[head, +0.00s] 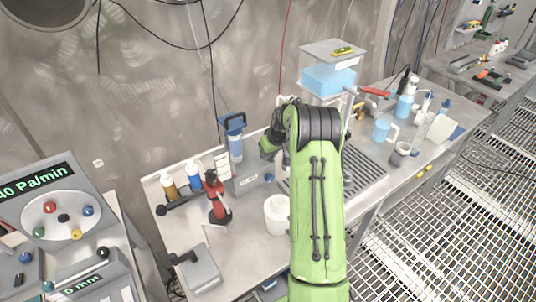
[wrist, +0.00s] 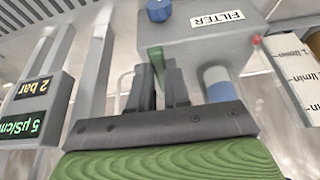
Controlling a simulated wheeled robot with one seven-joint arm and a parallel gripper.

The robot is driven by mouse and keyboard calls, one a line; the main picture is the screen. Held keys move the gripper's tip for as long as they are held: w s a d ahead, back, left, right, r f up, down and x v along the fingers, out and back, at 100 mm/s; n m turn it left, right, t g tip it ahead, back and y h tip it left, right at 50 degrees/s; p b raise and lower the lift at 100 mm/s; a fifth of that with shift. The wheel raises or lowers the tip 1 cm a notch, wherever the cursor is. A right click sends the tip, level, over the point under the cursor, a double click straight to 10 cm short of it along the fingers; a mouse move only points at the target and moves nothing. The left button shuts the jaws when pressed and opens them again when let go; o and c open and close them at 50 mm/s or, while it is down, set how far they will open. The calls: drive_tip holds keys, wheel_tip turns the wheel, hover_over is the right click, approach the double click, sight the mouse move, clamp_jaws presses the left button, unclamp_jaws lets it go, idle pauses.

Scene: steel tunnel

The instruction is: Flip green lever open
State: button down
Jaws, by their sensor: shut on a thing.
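In the wrist view a green lever (wrist: 156,58) stands out from a grey box labelled FILTER (wrist: 200,35). The two dark fingers of my gripper (wrist: 163,85) are closed on the lever at the face of the box. Only a short part of the lever shows, and the fingers hide the rest. In the head view my green arm reaches over the bench, and my gripper is mostly hidden behind it, so the lever cannot be made out there.
A blue knob (wrist: 159,10) sits on the FILTER box. A red tool (head: 216,198) and a white tub (head: 277,213) are on the bench. A water tank (head: 328,78) stands behind.

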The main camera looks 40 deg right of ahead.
drive_tip(key=shift+d+n, duration=0.1)
drive_tip(key=shift+n, duration=0.2)
drive_tip(key=c, duration=1.1)
unclamp_jaws()
drive_tip(key=v, duration=1)
drive_tip(key=p+v, duration=0.1)
drive_tip(key=v, duration=0.4)
drive_tip(key=shift+d+r, duration=0.15)
drive_tip(key=shift+r, duration=0.25)
